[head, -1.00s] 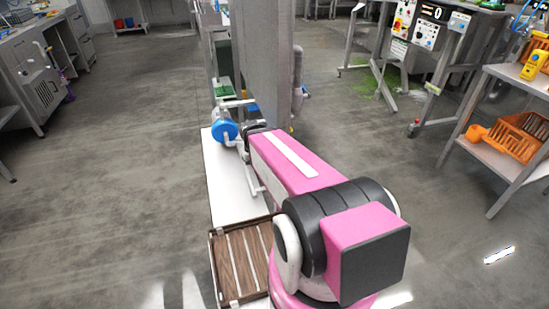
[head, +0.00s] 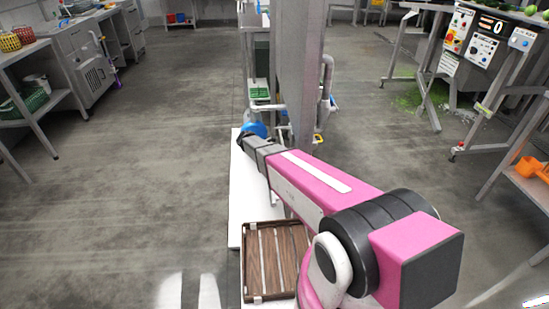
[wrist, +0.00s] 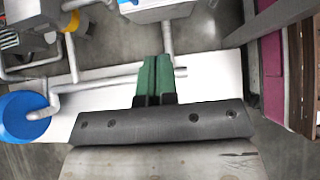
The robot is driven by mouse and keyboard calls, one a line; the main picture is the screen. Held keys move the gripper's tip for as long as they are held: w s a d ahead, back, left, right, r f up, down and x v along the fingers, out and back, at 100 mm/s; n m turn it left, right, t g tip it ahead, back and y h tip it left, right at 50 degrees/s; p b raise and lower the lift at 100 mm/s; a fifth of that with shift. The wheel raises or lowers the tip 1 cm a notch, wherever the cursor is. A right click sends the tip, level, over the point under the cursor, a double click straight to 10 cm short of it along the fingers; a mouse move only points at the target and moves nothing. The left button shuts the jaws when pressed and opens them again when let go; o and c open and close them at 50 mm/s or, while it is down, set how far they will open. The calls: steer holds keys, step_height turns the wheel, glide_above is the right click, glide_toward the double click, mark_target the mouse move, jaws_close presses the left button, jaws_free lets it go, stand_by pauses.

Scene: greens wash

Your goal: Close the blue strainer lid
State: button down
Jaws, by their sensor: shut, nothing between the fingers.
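A round blue part (head: 254,130), which looks like the strainer lid, shows in the head view just beyond the far end of my arm and is partly hidden by it. In the wrist view the blue disc (wrist: 22,117) is cut by the left edge, with a grey pipe passing in front of it. I cannot tell whether the lid stands open. My gripper (wrist: 157,66) has green fingers pressed together, empty, pointing toward pipework above a white surface. The blue disc lies to its left, apart from it. The fingers are hidden in the head view.
A tall grey metal column (head: 298,75) stands close beside my arm. Grey pipes (wrist: 105,83) cross in front of the fingers, and a yellow-banded fitting (wrist: 72,20) is at upper left. A brown slatted crate (head: 262,301) sits on the white surface (head: 243,215). Open floor lies to the left.

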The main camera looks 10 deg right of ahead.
steer(key=d+f, duration=0.4)
steer(key=d, duration=0.5)
steer(key=shift+f, duration=0.35)
